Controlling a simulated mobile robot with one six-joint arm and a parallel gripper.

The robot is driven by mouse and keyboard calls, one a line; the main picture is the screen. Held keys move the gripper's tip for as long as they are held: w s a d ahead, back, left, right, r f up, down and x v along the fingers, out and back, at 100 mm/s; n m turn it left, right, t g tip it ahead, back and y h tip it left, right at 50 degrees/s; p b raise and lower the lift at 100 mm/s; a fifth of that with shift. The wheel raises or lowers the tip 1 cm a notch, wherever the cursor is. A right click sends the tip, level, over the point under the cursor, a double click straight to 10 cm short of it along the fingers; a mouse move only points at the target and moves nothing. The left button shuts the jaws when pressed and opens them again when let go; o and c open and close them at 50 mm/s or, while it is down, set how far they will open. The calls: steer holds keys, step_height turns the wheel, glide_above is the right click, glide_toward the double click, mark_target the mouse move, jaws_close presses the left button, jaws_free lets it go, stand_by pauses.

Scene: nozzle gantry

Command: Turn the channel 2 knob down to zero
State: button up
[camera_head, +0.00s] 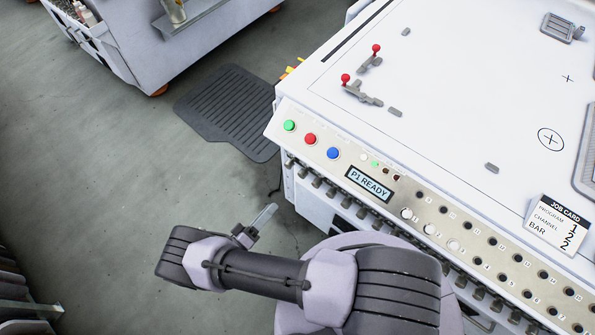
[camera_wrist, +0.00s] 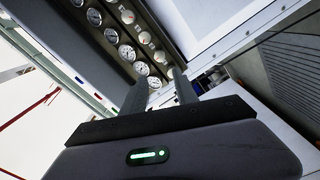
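A row of round white-faced gauges (camera_wrist: 110,35) shows in the wrist view, with a row of pale round knobs (camera_wrist: 145,37) beside it. I cannot read their channel numbers, so I cannot tell which is the channel 2 knob. In the head view, small dark knobs (camera_head: 317,181) line the front edge of the white machine, partly hidden behind my arm. My gripper (camera_head: 265,214) is in front of the machine's left front corner, apart from it. In the wrist view my gripper (camera_wrist: 158,80) has its two fingers apart, with nothing between them.
The sloping panel carries a green button (camera_head: 289,125), a red button (camera_head: 310,139), a blue button (camera_head: 333,153) and a display (camera_head: 369,183) reading "P1 READY". A job card (camera_head: 556,222) lists program 1, channel 2, bar 2. A dark mat (camera_head: 232,108) lies on open floor.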

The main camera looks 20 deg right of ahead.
mark_target(300, 176)
steer(key=b+x, duration=0.2)
steer(key=x, duration=1.3)
steer(key=shift+w+d+b, duration=0.1)
steer(key=shift+d+b, duration=0.2)
steer(key=shift+b, duration=0.05)
steer(key=shift+c, duration=0.3)
jaws_close()
